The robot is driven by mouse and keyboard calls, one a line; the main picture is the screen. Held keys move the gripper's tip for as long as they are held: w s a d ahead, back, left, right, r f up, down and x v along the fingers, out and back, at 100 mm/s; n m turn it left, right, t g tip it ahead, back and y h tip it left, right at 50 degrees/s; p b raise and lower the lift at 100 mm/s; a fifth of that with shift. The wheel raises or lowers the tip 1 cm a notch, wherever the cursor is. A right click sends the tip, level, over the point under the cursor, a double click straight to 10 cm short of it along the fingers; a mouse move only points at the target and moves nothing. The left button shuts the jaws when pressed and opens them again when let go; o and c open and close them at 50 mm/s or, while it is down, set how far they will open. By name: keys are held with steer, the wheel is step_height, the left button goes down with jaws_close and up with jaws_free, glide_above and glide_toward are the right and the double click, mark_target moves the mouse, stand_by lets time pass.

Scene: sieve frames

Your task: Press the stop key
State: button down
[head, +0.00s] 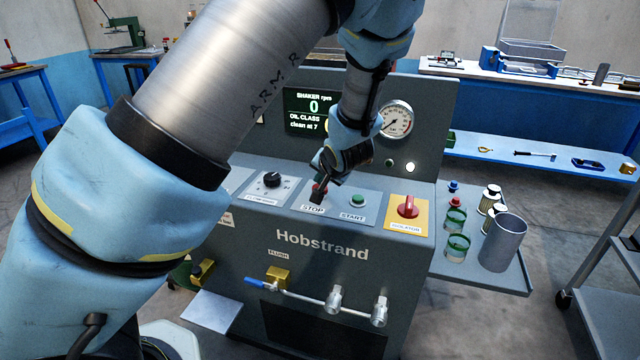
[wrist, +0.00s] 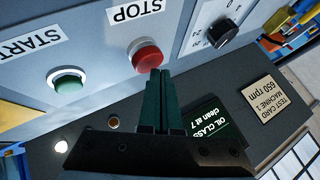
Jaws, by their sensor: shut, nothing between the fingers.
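The stop key is a red round button (wrist: 146,55) under the STOP label in the wrist view. In the head view the red key (head: 317,187) shows only in part behind my gripper, above its STOP label (head: 312,208). My gripper (wrist: 160,72) is shut and empty, its dark fingertips at the edge of the red key. I cannot tell whether they touch it. In the head view my gripper (head: 318,195) is over the STOP part of the panel. The display (head: 313,108) reads SHAKER rpm 0.
The green START button (wrist: 68,82) sits beside the stop key. A black knob (head: 272,180) is on the other side, and a red isolator switch (head: 408,207) on a yellow plate is to the right. A gauge (head: 396,119) stands behind. A side shelf holds a grey cup (head: 503,242).

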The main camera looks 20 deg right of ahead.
steer(key=shift+r, duration=0.35)
steer(key=shift+p, duration=0.3)
step_height(320, 180, up, 5)
steer(key=p, duration=0.6)
steer(key=shift+r, duration=0.1)
steer(key=shift+a, duration=0.1)
stand_by(0.4)
